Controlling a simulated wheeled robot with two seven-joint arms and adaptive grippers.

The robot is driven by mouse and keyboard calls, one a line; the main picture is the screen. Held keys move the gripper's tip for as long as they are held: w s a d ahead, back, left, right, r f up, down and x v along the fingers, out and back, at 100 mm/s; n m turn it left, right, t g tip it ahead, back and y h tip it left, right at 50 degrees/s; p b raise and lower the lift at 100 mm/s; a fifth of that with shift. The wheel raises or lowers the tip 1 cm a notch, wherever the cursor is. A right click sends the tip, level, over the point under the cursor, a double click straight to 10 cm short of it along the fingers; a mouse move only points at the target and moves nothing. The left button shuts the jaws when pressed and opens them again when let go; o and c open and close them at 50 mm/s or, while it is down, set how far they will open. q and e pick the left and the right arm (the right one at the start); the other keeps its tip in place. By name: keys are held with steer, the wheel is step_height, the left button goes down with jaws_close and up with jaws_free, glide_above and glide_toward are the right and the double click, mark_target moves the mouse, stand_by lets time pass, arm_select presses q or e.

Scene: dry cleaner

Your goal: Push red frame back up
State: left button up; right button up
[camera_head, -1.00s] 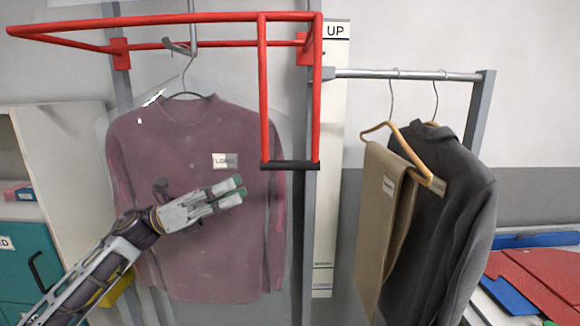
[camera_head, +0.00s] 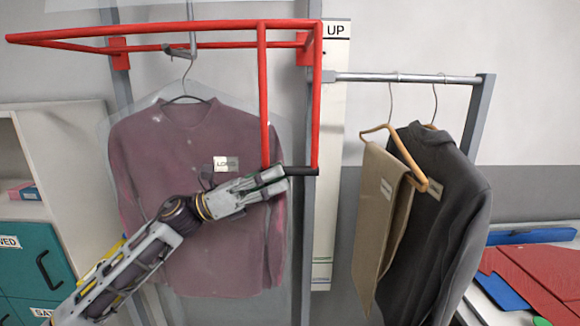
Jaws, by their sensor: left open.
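The red frame (camera_head: 263,90) is a tubular frame at the upper left, with a vertical loop hanging down at its right end. A black bar (camera_head: 301,171) forms the loop's bottom. My left gripper (camera_head: 284,180) is at the left end of this bar, its fingertips overlapping or touching it. The fingers cover the bar's left part, and I cannot tell whether the bar lies between them. A mauve sweater (camera_head: 190,245) in a clear cover hangs behind my left arm. A strip marked UP (camera_head: 335,60) stands to the right of the frame. My right gripper is not in view.
A grey rail (camera_head: 405,77) on the right holds beige trousers (camera_head: 378,215) and a dark jacket (camera_head: 450,225). Teal drawers (camera_head: 28,245) stand at the left edge. Red and blue folders (camera_head: 530,275) lie at the lower right.

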mark_target(290, 172)
arm_select(q)
steer(key=shift+p+x, duration=0.55)
steer(key=shift+x, duration=1.3)
jaws_close()
